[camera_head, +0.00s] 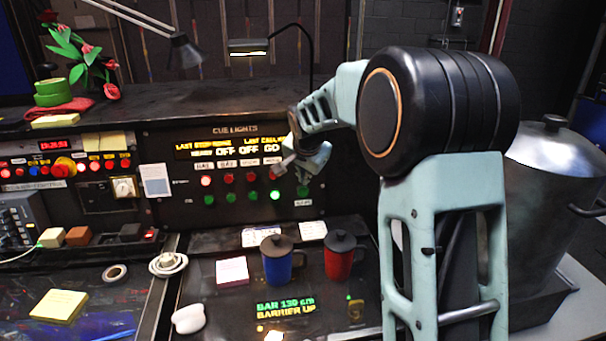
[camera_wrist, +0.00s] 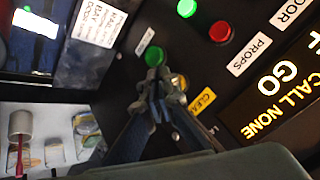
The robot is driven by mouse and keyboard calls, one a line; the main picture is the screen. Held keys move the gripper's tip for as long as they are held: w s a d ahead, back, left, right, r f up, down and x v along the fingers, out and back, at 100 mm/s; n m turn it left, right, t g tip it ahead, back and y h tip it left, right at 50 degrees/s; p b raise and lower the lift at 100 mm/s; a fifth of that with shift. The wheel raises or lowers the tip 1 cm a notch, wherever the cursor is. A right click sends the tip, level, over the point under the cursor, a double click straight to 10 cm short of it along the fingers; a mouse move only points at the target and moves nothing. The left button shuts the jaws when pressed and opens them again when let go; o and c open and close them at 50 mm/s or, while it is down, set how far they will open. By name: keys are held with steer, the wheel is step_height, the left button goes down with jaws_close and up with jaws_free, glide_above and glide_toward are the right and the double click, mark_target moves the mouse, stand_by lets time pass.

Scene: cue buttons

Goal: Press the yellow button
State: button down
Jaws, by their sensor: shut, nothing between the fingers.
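The yellow button (camera_wrist: 181,82) shows in the wrist view on the black cue panel, just right of my fingertips and partly covered by them. A yellow label (camera_wrist: 203,102) sits beside it. My gripper (camera_wrist: 160,82) is shut and empty, its tips close to the panel between the yellow button and a green button (camera_wrist: 154,56). I cannot tell whether the tips touch anything. In the head view my gripper (camera_head: 304,172) is at the right end of the cue lights panel (camera_head: 165,215), and the yellow button cannot be made out there.
Red button (camera_wrist: 221,31) and another green button (camera_wrist: 187,8) lie near in the wrist view. Below the panel, a blue mug (camera_head: 277,265) and a red mug (camera_head: 339,258) stand on the desk. A large metal pot (camera_head: 555,190) is at right.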

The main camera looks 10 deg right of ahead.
stand_by(0.7)
steer(key=shift+w+f, duration=0.1)
steer(key=shift+w, duration=0.35)
steer(key=shift+w, duration=0.4)
stand_by(0.5)
steer(key=shift+s, duration=0.15)
steer(key=shift+s+b, duration=0.55)
steer(key=shift+s, duration=0.1)
steer(key=s, duration=0.1)
steer(key=s+b, duration=0.1)
steer(key=s, duration=0.1)
steer(key=s+r+b, duration=0.1)
steer(key=s, duration=0.1)
stand_by(0.4)
